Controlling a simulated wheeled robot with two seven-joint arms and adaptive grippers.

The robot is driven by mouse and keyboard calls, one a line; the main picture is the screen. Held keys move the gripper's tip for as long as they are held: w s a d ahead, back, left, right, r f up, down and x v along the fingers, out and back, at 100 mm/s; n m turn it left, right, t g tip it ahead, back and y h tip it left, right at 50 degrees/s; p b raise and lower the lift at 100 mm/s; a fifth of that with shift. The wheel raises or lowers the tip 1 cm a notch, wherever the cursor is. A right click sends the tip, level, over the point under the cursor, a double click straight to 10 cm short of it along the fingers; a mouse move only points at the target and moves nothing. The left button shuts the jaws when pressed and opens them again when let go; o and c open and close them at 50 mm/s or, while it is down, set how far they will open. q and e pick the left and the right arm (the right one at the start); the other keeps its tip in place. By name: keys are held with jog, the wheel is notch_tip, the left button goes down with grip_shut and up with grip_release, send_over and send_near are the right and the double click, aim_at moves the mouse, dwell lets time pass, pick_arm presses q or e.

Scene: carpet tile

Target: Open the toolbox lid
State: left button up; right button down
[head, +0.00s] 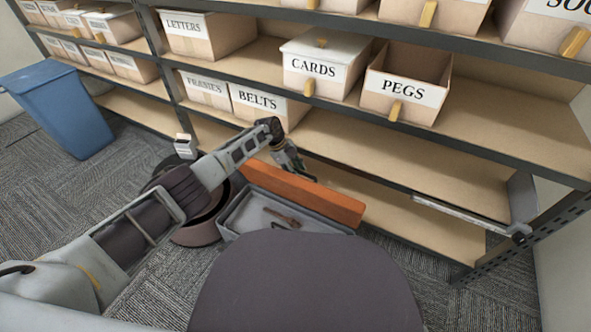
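The toolbox (232,222) is a grey open-topped tray on the carpet, at the foot of the shelving. Its orange lid (305,194) stands raised along the far side, and the inside shows. A brown-handled tool (283,217) and a small dark item lie in it. My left gripper (294,166) is just beyond the lid's top edge, pointing down. Its fingertips are partly hidden, so I cannot tell whether it touches the lid or whether it is open. The toolbox's near side is partly hidden by my own body.
Metal shelving with wooden boards (497,143) fills the back, holding labelled bins such as CARDS (317,66) and PEGS (406,83). A blue bin (62,105) stands at the left. Carpet is clear at the left.

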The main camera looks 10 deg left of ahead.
pick_arm(q)
jog(key=shift+r, duration=0.15)
jog(key=shift+a+r, duration=0.1)
jog(key=v, duration=1.1)
jog(key=shift+r, duration=0.25)
dwell(0.3)
jog(key=shift+a, duration=0.25)
dwell(0.4)
